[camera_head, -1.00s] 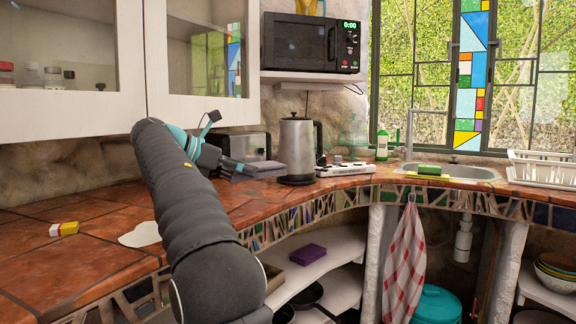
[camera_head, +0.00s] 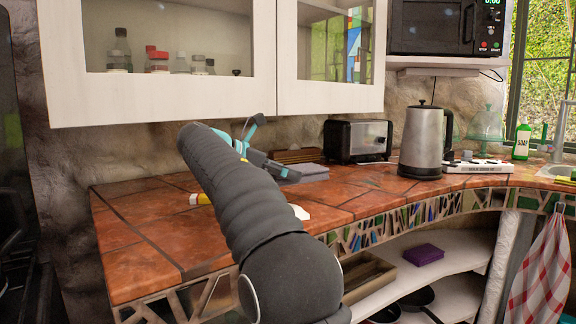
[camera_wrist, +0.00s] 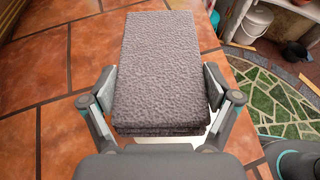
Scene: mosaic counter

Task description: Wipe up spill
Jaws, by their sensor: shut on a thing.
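My gripper (camera_head: 283,171) is shut on a folded grey cloth (camera_wrist: 160,65). The cloth also shows in the head view (camera_head: 312,174), over the tiled counter in front of the toaster. In the wrist view the two fingers press its sides near the close end. A white spill (camera_head: 301,212) lies on the counter, partly hidden behind my arm in the head view. In the wrist view a pale patch shows below the cloth; I cannot tell if it is the spill.
A small yellow and white item (camera_head: 200,199) lies on the counter left of my arm. A toaster (camera_head: 357,140) and a kettle (camera_head: 425,142) stand at the back. Wall cabinets (camera_head: 160,70) hang above. The counter's left part is clear.

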